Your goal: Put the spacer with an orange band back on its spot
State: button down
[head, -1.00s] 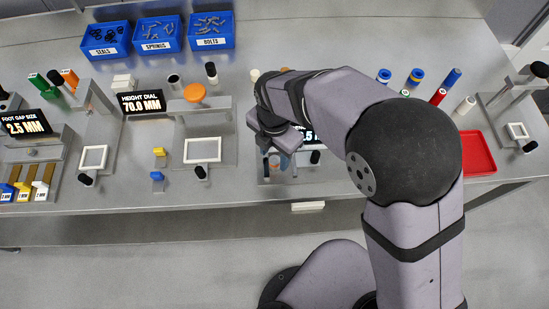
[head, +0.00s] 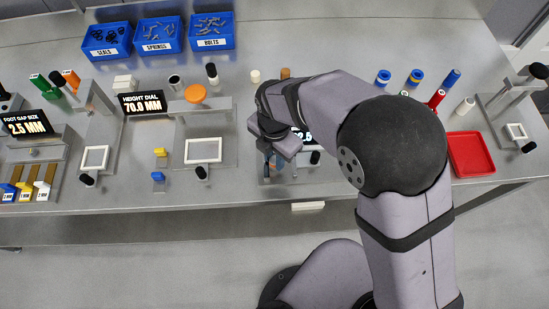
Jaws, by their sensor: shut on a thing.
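My gripper (head: 275,160) points down at the gauge station right of the middle, low over its plate (head: 275,180). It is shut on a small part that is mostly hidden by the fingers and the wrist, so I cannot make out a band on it. Several banded spacers stand at the back right: a blue one (head: 383,77), a blue one with a yellow band (head: 415,77) and another blue one (head: 451,78). An orange-brown cylinder (head: 285,73) stands behind my arm. I cannot pick out an orange band or an empty spot for certain.
A red tray (head: 472,154) lies at the right. The height dial station (head: 203,151) stands left of my gripper. Blue bins (head: 157,35) line the back left. My arm covers the table between the gauge station and the spacers.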

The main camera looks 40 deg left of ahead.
aim_at(274, 160)
notch_tip(274, 160, up, 10)
jog(key=b, duration=0.3)
jog(key=w+a+r+m+p, duration=0.1)
jog(key=w+a+m+p, duration=0.15)
jog(key=w, duration=0.35)
jog(key=w+a+m+p, duration=0.1)
jog(key=w+a, duration=0.3)
jog(key=w, duration=0.2)
jog(key=w+d+f+m+p, duration=0.1)
jog(key=w+f+m+p, duration=0.1)
jog(key=w, duration=0.9)
jog(key=shift+d+m, duration=0.35)
jog(key=shift+m, duration=0.2)
jog(key=shift+f, duration=0.15)
jog(key=shift+f, duration=4.9)
